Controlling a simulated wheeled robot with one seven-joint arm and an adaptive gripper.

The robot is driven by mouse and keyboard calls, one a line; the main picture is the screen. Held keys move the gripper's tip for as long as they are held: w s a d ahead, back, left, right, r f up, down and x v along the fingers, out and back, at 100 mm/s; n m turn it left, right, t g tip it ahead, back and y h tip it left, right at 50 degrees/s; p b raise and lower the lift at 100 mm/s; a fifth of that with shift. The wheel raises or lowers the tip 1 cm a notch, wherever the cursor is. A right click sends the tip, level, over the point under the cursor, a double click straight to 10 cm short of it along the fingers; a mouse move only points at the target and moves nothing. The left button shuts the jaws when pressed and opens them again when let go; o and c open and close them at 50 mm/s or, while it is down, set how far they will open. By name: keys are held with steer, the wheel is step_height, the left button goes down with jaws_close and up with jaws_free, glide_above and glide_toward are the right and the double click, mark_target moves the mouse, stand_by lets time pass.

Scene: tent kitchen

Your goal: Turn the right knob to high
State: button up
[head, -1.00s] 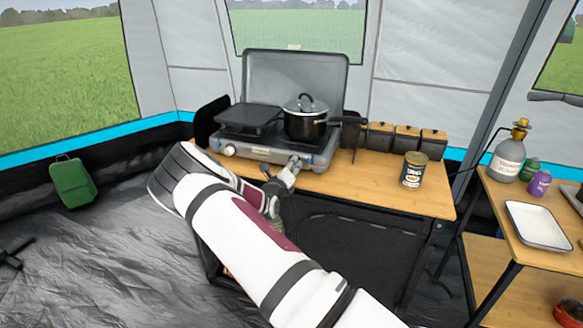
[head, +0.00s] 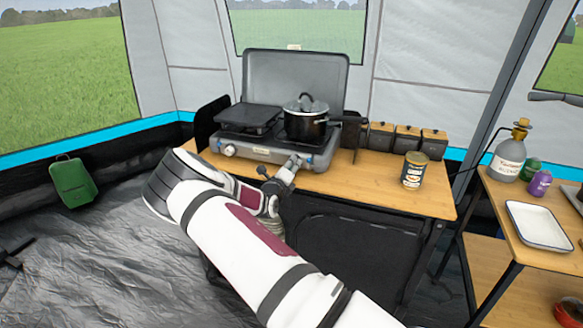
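The camp stove (head: 258,155) stands on a wooden-topped table with its grey lid raised. Its left knob (head: 229,150) shows on the front face. The right knob is hidden at my gripper (head: 294,162), which is at the right part of the stove's front. The fingers are too small and too covered to tell whether they are open or shut, or whether they grip the knob. A black lidded pot (head: 305,119) sits on the right burner, and a dark griddle plate (head: 248,118) lies on the left one.
A labelled can (head: 413,170) stands on the tabletop (head: 360,179) to the right, with several dark wooden-lidded canisters (head: 407,139) behind. The pot's handle points right. A side shelf at right holds a white tray (head: 538,226) and bottles.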

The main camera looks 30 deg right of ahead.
steer(key=shift+o, duration=0.7)
steer(key=v, duration=1.2)
steer(key=shift+a, duration=0.1)
steer(key=s+d+r+m+g+y, duration=0.1)
steer(key=s+r+m+g, duration=0.5)
steer(key=s+m, duration=0.45)
steer(key=s+d+r+m+g+y, duration=0.15)
steer(key=s+r+m+g, duration=0.25)
steer(key=s+r+m, duration=0.6)
steer(key=s+a+r+m+t+y, duration=0.1)
steer(key=s+a+r+m+y, duration=0.1)
steer(key=s+a+m, duration=0.3)
steer(key=s+a+r+m+t+y+p, duration=0.1)
steer(key=s+a+r+m+y, duration=0.2)
steer(key=s+a+m+y, duration=0.2)
steer(key=s+a+r+m+t+y, duration=0.1)
steer(key=s+a+r+m+y, duration=0.2)
steer(key=s+a+m, duration=0.4)
steer(key=s+a+y, duration=0.1)
steer(key=s+a, duration=0.2)
steer(key=s, duration=0.1)
